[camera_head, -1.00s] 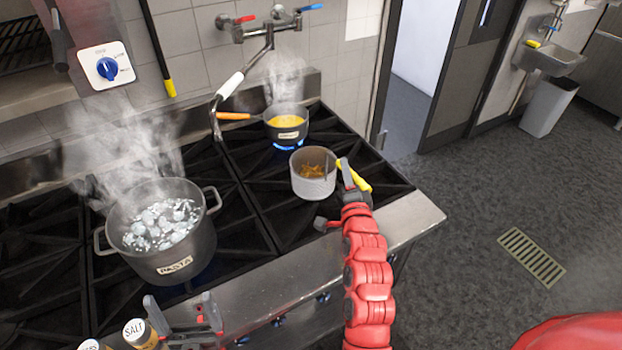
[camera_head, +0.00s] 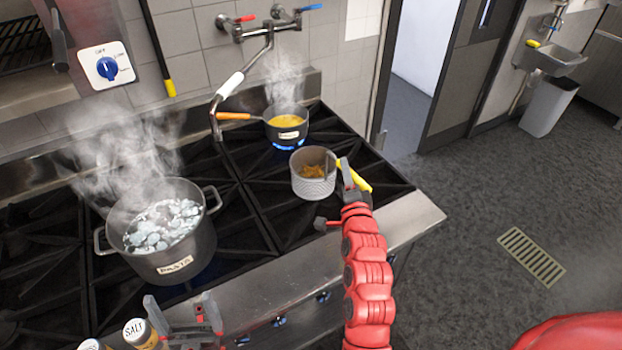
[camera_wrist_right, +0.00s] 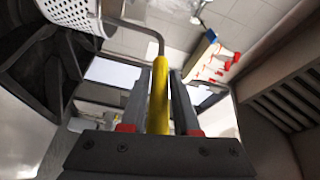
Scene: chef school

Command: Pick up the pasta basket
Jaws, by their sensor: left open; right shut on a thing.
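The pasta basket (camera_head: 314,186) is a light grey perforated cylinder with orange-brown pasta inside. It is at the right part of the stove top, and I cannot tell whether it touches the grate. Its yellow handle (camera_head: 362,183) points to the right. My right gripper (camera_head: 350,176) is shut on that handle. In the right wrist view the yellow handle (camera_wrist_right: 159,95) lies between the two fingers (camera_wrist_right: 160,100), and the white perforated basket (camera_wrist_right: 72,14) is at the upper left. My left gripper (camera_head: 184,318) is open and empty at the stove's front edge.
A large steaming pot labelled PASTA (camera_head: 167,240) holds bubbling water on the left. A smaller pot (camera_head: 286,128) with yellow contents sits over a blue flame at the back. Salt (camera_head: 140,333) stands beside my left gripper. Grates between are bare.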

